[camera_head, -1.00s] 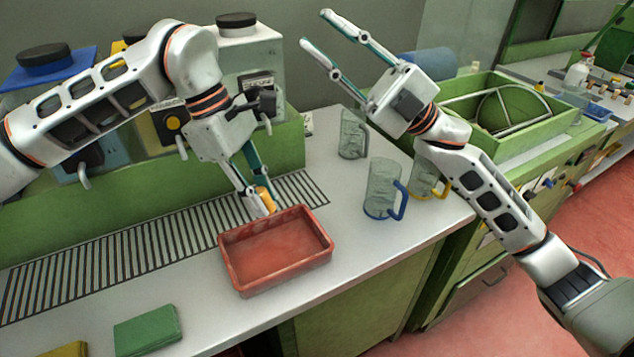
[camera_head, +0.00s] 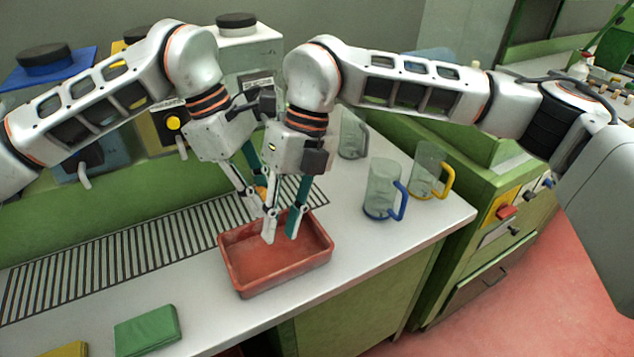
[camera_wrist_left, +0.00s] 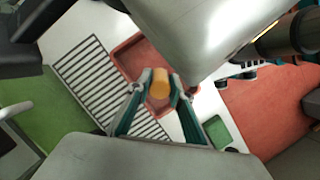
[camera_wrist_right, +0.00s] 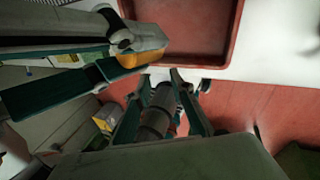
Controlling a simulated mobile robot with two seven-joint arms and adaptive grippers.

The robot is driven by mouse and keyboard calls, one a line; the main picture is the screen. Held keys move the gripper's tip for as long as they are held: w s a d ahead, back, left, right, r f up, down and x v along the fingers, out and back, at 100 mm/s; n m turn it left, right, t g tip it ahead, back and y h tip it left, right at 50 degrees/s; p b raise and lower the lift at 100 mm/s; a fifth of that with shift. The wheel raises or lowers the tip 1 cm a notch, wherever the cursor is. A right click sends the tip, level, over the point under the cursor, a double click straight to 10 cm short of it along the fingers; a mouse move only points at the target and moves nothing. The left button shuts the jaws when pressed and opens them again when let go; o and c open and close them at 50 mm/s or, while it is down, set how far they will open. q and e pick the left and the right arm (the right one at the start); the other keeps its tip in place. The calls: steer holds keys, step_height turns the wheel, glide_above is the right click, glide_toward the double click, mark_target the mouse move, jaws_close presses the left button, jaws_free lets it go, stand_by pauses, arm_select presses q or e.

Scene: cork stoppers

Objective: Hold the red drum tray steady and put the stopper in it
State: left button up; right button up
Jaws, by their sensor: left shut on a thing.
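The red drum tray (camera_head: 288,279) sits on the white counter and looks empty inside. My left gripper (camera_head: 259,201) is shut on the orange-tan stopper (camera_head: 262,191) at the tray's far left edge. The stopper shows clearly between the fingertips in the left wrist view (camera_wrist_left: 160,84), and beside the tray in the right wrist view (camera_wrist_right: 138,60). My right gripper (camera_head: 280,236) points down over the tray in the head view, its fingers apart with nothing between them. It partly hides the left fingers. I cannot tell whether it touches the tray.
A striped drain grille (camera_head: 110,255) runs left of the tray. A green block (camera_head: 147,330) lies at the front left. Jugs with a blue handle (camera_head: 382,190) and a yellow handle (camera_head: 428,172) stand to the right. My two wrists are very close together.

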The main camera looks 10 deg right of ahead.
mark_target(317, 224)
steer(key=w+d+r+m+t+h, duration=0.1)
steer(key=w+d+t+h, duration=0.2)
steer(key=w+d, duration=0.4)
steer(key=f, duration=1.1)
steer(key=shift+w+d+f, duration=0.2)
steer(key=shift+f, duration=0.2)
jaws_close()
